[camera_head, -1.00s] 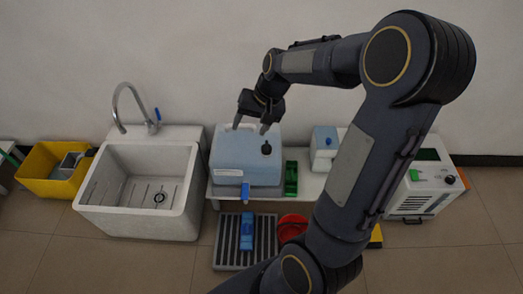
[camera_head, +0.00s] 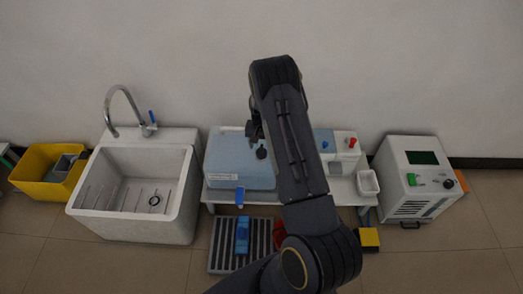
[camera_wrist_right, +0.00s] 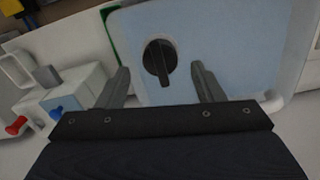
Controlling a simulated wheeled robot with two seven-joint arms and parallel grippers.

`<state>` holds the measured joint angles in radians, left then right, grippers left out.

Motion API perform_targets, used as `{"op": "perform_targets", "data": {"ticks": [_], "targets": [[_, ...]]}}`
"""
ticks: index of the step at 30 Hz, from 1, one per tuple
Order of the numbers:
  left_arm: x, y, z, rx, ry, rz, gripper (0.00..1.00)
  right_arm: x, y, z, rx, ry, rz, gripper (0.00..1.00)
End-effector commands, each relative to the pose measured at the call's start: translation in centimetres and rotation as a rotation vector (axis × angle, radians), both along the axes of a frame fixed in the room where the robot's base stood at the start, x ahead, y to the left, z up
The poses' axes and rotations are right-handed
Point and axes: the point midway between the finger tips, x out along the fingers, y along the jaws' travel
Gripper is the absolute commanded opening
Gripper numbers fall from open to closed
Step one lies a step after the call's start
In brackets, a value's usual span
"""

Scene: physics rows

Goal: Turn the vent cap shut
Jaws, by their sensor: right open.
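The vent cap (camera_head: 261,152) is a small black round knob on top of a light blue container (camera_head: 232,168). In the right wrist view the vent cap (camera_wrist_right: 160,62) shows a raised bar across it, running nearly up and down the picture. My right gripper (camera_head: 254,132) is largely hidden behind its own arm in the head view. In the wrist view its two fingers (camera_wrist_right: 158,75) are apart, with the cap seen between and a little beyond their tips. Nothing is held. I cannot tell how close the fingers are to the cap. My left gripper is not in view.
A grey sink (camera_head: 135,210) with a tap stands left of the container, and a yellow bin (camera_head: 40,172) is further left. A blue tap (camera_head: 239,196) hangs at the container's front. A white machine (camera_head: 415,180) stands on the right. My right arm hides part of the bench.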

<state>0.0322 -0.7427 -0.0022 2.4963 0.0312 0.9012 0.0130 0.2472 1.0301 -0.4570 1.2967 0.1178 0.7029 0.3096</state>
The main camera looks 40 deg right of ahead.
Motion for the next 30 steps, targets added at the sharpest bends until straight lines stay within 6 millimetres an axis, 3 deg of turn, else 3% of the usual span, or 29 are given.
{"op": "perform_targets", "data": {"ticks": [6, 17, 27, 30], "targets": [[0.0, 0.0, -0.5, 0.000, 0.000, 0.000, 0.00, 0.0, 0.0, -2.8, 0.001, 0.001, 0.001, 0.61], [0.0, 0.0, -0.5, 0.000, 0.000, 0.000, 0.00, 0.0, 0.0, -3.3, 0.001, -0.001, 0.000, 0.61], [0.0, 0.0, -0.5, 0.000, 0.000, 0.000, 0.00, 0.0, 0.0, -3.3, 0.001, -0.001, 0.000, 0.17], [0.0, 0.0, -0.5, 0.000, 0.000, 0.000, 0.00, 0.0, 0.0, -3.3, 0.001, -0.001, 0.002, 0.17]]}}
